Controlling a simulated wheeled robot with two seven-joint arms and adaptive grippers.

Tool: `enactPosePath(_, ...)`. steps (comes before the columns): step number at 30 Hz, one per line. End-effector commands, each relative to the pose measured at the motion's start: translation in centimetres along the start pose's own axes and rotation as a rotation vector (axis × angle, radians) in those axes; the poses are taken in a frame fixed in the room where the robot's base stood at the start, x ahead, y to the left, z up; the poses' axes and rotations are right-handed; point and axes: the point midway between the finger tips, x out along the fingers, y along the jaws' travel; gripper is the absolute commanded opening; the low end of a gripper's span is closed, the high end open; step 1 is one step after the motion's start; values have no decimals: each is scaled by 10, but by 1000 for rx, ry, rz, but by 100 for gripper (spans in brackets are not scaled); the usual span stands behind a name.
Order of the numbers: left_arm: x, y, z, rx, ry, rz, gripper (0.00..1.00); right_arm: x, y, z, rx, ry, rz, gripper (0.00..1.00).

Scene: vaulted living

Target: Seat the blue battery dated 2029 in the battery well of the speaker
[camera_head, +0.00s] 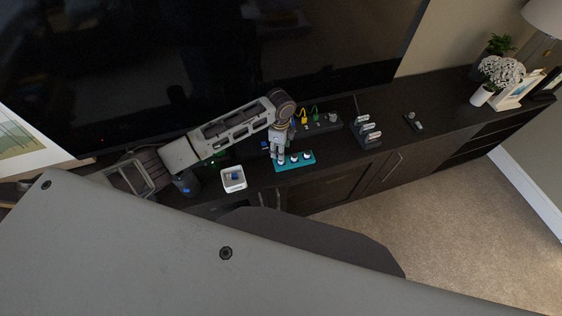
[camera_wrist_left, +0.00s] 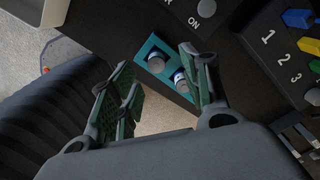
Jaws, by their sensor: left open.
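My left gripper (camera_head: 278,154) reaches in from the left over the left end of a teal holder (camera_head: 309,163). In the left wrist view the gripper (camera_wrist_left: 157,60) is open, its green-padded fingers spread above the teal holder (camera_wrist_left: 147,47). One battery (camera_wrist_left: 156,63) with a pale top stands between the fingers; another battery (camera_wrist_left: 181,82) with a blue band is beside the right finger. No date can be read. A white box with a dark square opening, possibly the speaker (camera_head: 233,185), stands left of the holder. My right gripper is out of view.
A dark panel (camera_head: 323,125) with yellow and green plugs lies behind the holder; its numbers show in the left wrist view (camera_wrist_left: 285,55). A rack with white cylinders (camera_head: 367,132) and a small grey object (camera_head: 413,121) are to the right. The television (camera_head: 200,60) rises behind.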

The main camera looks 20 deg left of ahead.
Motion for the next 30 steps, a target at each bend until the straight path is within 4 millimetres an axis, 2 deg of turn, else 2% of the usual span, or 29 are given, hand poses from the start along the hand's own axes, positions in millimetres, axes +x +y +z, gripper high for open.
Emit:
enactPosePath(11,3,1,-1,0,0,1,47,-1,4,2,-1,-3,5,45)
enactPosePath(24,46,7,-6,-1,0,1,47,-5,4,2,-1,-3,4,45)
enactPosePath(30,52,7,-6,0,0,0,47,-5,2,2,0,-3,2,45)
